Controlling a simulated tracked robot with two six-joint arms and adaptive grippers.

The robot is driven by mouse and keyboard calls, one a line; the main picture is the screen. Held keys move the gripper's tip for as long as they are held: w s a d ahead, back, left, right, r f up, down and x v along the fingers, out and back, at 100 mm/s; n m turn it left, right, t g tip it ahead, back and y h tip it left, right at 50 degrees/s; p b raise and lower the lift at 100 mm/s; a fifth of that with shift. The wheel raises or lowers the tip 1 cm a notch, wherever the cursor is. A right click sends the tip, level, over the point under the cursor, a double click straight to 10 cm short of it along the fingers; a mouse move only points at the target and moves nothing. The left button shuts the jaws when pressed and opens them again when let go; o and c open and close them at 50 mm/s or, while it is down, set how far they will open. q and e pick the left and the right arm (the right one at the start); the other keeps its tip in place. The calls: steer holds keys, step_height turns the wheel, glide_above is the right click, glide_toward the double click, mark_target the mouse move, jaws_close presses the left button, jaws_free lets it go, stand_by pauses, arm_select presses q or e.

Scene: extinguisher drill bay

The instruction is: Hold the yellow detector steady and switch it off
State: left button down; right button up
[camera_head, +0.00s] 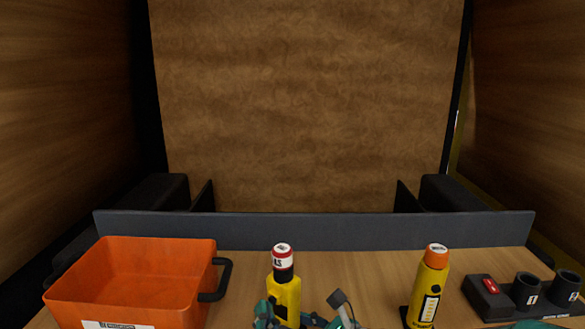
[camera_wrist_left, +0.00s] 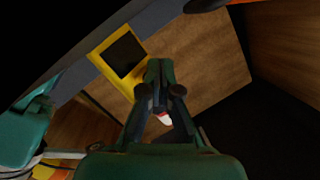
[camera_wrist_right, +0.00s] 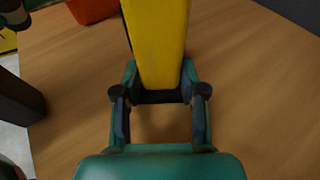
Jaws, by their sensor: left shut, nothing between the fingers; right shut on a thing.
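The yellow detector (camera_head: 285,299) stands upright at the bottom centre of the head view, with a black neck and a red-and-white top. Its yellow body (camera_wrist_right: 158,40) fills the jaws of my right gripper (camera_wrist_right: 160,88), which is shut on it. My left gripper (camera_head: 264,314) is beside the detector, on its left in the head view. In the left wrist view my left gripper (camera_wrist_left: 160,68) is shut and empty. A yellow face with a dark panel (camera_wrist_left: 118,53) shows beside its fingertips; whether they touch is unclear. The detector's lower part is hidden in the head view.
An orange bin (camera_head: 58,300) with a black handle stands at the left. A yellow bottle with an orange cap (camera_head: 435,257) stands at the right. Beyond it are a black box with a red switch (camera_head: 490,284) and two numbered black cups (camera_head: 527,284). A grey rail (camera_head: 310,229) closes the back.

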steer(key=shift+w+d, duration=0.15)
steer(key=shift+w, duration=0.05)
arm_select(q)
steer(key=shift+s+a+r, duration=0.1)
steer(key=shift+s+a, duration=0.4)
steer(key=shift+s, duration=0.25)
steer(key=shift+s+a+f, duration=0.1)
steer(key=shift+s+a, duration=0.35)
steer(key=shift+s, duration=0.3)
steer(key=shift+s+a+r, duration=0.1)
steer(key=shift+s+a, duration=0.4)
steer(key=shift+s, duration=0.25)
arm_select(e)
steer(key=shift+f, duration=0.1)
steer(key=o, duration=1.1)
steer(key=shift+o, duration=0.2)
